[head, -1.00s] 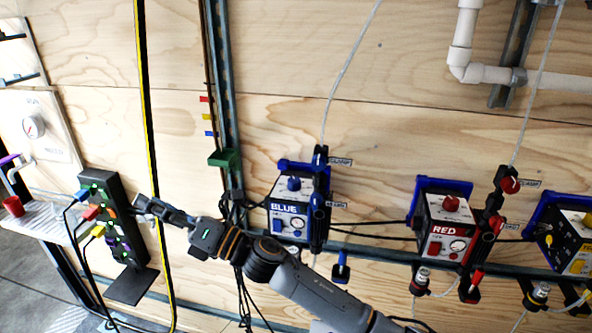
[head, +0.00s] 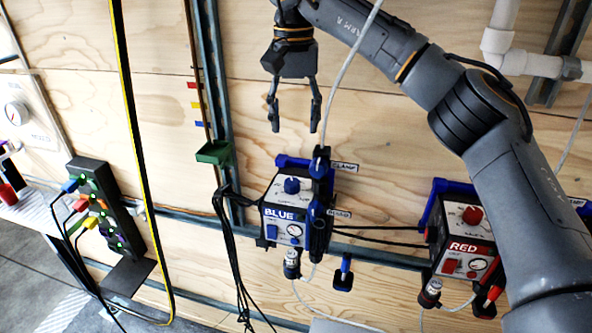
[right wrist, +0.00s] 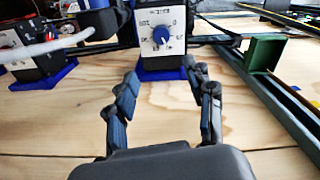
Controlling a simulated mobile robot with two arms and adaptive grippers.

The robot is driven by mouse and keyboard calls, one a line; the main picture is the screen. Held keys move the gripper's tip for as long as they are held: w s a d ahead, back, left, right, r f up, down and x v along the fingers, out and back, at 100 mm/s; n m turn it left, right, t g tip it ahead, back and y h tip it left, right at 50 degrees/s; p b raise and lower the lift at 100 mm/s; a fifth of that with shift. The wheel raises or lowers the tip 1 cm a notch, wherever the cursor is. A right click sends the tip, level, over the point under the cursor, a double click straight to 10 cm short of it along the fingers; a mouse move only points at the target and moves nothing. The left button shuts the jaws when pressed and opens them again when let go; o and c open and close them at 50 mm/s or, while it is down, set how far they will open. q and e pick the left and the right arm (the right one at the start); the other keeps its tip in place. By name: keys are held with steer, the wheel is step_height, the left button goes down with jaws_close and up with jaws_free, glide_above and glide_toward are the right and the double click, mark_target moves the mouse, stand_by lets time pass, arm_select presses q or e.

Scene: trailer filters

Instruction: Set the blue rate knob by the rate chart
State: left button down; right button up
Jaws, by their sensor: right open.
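The blue rate knob (head: 292,186) sits on the top face of the box labelled BLUE (head: 284,214), which is mounted on the plywood wall. In the right wrist view the blue knob (right wrist: 162,35) shows on a white dial plate with markings too small to read. My right gripper (head: 294,120) is open and empty, pointing down, above the box in the head view. In the right wrist view its fingers (right wrist: 163,95) stand apart, with the knob beyond them. No rate chart can be made out. My left gripper is not in view.
A clear tube and the blue clamp (head: 320,165) stand beside the box. The RED box (head: 465,240) is at right, partly behind my right arm. A green bracket (head: 214,153) is left of the gripper. A power strip (head: 105,210) with coloured plugs is at left.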

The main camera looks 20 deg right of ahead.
glide_above(292, 181)
steer(key=f, duration=0.4)
steer(key=shift+s+a+f, duration=0.25)
steer(key=shift+f, duration=0.15)
steer(key=f, duration=0.2)
steer(key=f+p, duration=0.1)
steer(key=f, duration=0.3)
steer(key=shift+w+d, duration=0.3)
steer(key=shift+d, duration=0.05)
steer(key=shift+s+a+f+p, duration=0.15)
steer(key=shift+f+p, duration=0.2)
steer(key=shift+f, duration=0.35)
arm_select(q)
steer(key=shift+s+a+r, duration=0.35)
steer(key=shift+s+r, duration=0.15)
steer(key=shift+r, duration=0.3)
arm_select(e)
steer(key=shift+f, duration=0.25)
jaws_close()
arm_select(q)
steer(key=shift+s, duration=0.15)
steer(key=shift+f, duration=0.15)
